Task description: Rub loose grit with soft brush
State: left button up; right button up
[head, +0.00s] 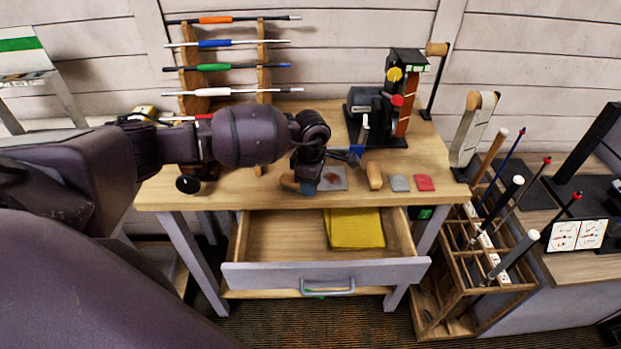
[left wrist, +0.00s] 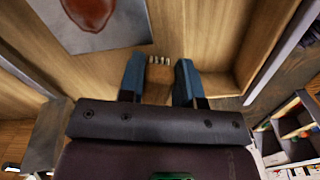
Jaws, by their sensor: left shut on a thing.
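A grey sheet (head: 338,186) with a reddish-brown patch of grit (head: 332,178) lies near the front edge of the wooden workbench (head: 235,190). The sheet (left wrist: 130,35) and the patch (left wrist: 90,12) also show at the top of the left wrist view. My left gripper (head: 308,186) is just left of the sheet, pointing down. In the left wrist view its blue fingers (left wrist: 158,78) are shut on the brush (left wrist: 157,90), a wooden piece with pale tufts at its far end. In the head view the brush (head: 289,182) is partly hidden by the gripper. The tufts appear apart from the patch. My right gripper is out of view.
A wooden-handled piece (head: 374,176), a grey pad (head: 399,183) and a red pad (head: 424,183) lie right of the sheet. An open drawer (head: 290,272) holding a yellow cloth (head: 355,228) juts out below. A dark clamp device (head: 375,115) stands behind.

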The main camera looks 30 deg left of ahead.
pick_arm(q)
jog(key=shift+f, duration=0.25)
jog(key=shift+w+a+b, duration=0.7)
jog(key=shift+w+b, duration=0.25)
jog(key=shift+w+a+r+b, duration=0.15)
jog(key=shift+w+a+b, duration=0.25)
jog(key=shift+w, duration=0.2)
jog(key=shift+w+a+b, duration=0.35)
jog(key=shift+w+b, duration=0.35)
jog(key=shift+w, duration=0.05)
jog(key=shift+w+a+r+b, duration=0.15)
jog(key=shift+w+a+b, duration=0.3)
jog(key=shift+w+b, duration=0.25)
jog(key=shift+r, duration=0.25)
jog(key=shift+r+p, duration=1.45)
jog(key=shift+r, duration=1.4)
